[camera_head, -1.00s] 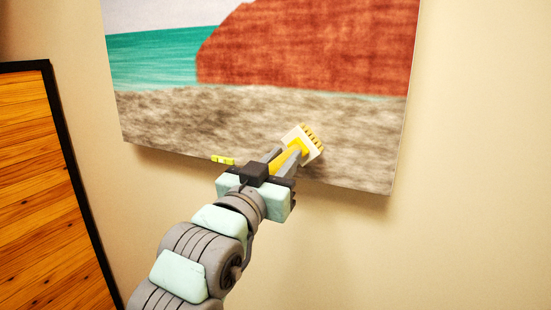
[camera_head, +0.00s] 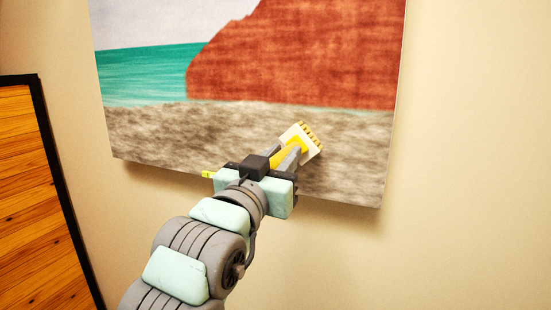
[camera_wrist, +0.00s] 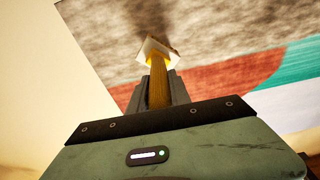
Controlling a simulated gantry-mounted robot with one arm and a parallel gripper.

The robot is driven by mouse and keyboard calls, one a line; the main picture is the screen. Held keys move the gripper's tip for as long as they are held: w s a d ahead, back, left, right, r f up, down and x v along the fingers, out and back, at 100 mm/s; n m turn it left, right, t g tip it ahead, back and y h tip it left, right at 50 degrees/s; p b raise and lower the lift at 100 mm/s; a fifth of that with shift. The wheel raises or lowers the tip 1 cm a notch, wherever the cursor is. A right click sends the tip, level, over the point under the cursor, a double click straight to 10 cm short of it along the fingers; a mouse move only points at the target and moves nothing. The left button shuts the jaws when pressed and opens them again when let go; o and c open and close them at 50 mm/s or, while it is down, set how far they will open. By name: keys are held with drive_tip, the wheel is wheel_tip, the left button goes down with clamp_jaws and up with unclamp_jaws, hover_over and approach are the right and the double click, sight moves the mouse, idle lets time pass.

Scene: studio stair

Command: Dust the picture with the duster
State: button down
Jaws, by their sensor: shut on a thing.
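The picture (camera_head: 300,60) hangs on the wall and shows a red rock, a teal sea and a grey-brown shore. It also fills much of the wrist view (camera_wrist: 225,70). My gripper (camera_head: 287,158) is shut on the yellow handle of the duster (camera_head: 301,139). The duster's pale head with yellow bristles lies over the lower shore part of the picture. In the wrist view the duster (camera_wrist: 158,80) points away from my gripper (camera_wrist: 158,88) toward the picture. I cannot tell for sure whether the bristles touch the surface.
A wooden panel with a black frame (camera_head: 40,190) stands at the left. The beige wall (camera_head: 470,150) is bare to the right of the picture and below it. A small yellow-green piece (camera_head: 207,174) shows beside my gripper.

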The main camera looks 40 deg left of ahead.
drive_tip(key=shift+d, duration=0.4)
wheel_tip(320, 180, down, 4)
drive_tip(key=shift+a+b, duration=0.1)
drive_tip(key=shift+b, duration=0.95)
drive_tip(key=v, duration=0.4)
drive_tip(key=r+v, duration=0.1)
drive_tip(key=v, duration=0.1)
drive_tip(key=shift+s+f+b, duration=0.1)
drive_tip(key=shift+b, duration=0.35)
